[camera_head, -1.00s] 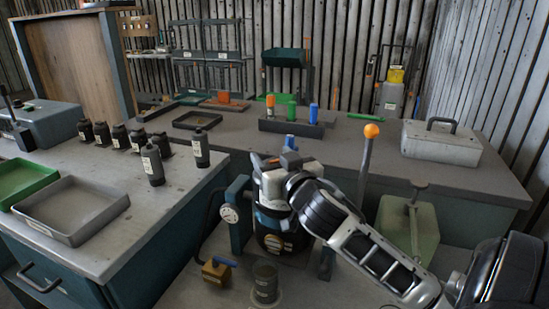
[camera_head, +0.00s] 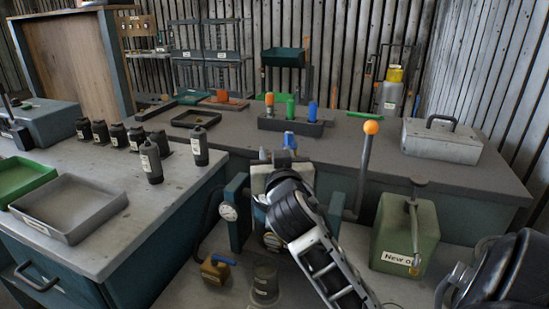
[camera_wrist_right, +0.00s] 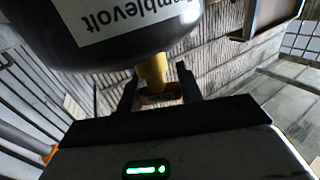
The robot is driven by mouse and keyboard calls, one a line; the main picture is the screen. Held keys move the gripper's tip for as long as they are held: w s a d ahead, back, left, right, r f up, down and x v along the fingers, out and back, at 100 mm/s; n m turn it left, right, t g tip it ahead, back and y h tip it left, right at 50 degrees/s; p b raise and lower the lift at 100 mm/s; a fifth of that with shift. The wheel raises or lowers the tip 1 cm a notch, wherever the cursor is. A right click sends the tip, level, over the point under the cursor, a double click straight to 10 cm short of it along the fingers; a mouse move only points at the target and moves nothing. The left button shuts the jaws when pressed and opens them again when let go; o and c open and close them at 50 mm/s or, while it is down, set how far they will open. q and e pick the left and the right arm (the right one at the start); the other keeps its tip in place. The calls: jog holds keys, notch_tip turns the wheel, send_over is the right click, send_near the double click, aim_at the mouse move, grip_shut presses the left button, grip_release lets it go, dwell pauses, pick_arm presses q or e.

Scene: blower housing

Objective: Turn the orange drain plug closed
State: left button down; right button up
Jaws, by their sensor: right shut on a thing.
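In the right wrist view my right gripper (camera_wrist_right: 157,84) is shut on the orange drain plug (camera_wrist_right: 160,98), which shows between its fingers. A yellow stem (camera_wrist_right: 152,72) runs from the plug up to the underside of the dark blower housing (camera_wrist_right: 105,30), which carries a white label. In the head view the housing stands in its teal stand (camera_head: 238,215), mostly hidden behind my right wrist. The fingers and the plug are hidden there. I cannot tell from these views how far the plug is turned. My left gripper is not in view.
A green "New oil" can (camera_head: 405,230) stands right of my right arm. An orange-knobbed lever (camera_head: 367,150) rises beside the stand. A small yellow block (camera_head: 215,270) and a dark cylinder (camera_head: 265,283) sit in front. Grey tray (camera_head: 70,235) and bottles are on the left bench.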

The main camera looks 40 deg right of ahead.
jog(key=shift+f+m+g+h+b, duration=0.2)
jog(key=shift+m+g+h+b, duration=0.5)
jog(key=shift+m+g+h, duration=0.3)
jog(key=shift+s+d+m+g+h+b, duration=0.15)
jog(key=shift+m+g+h+b, duration=0.85)
jog(key=shift+g+h+b, duration=0.1)
jog(key=shift+s+d+r+m+g+h+b, duration=0.1)
jog(key=shift+m+g+h+b, duration=0.55)
jog(key=shift+g, duration=0.25)
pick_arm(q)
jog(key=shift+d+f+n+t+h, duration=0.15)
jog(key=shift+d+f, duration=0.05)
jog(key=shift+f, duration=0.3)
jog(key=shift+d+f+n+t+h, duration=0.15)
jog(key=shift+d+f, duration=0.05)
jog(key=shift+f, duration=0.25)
pick_arm(e)
jog(key=shift+s+r+g, duration=0.1)
jog(key=shift+r+g, duration=0.05)
jog(key=shift+g, duration=0.15)
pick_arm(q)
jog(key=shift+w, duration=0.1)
pick_arm(e)
jog(key=o, duration=1)
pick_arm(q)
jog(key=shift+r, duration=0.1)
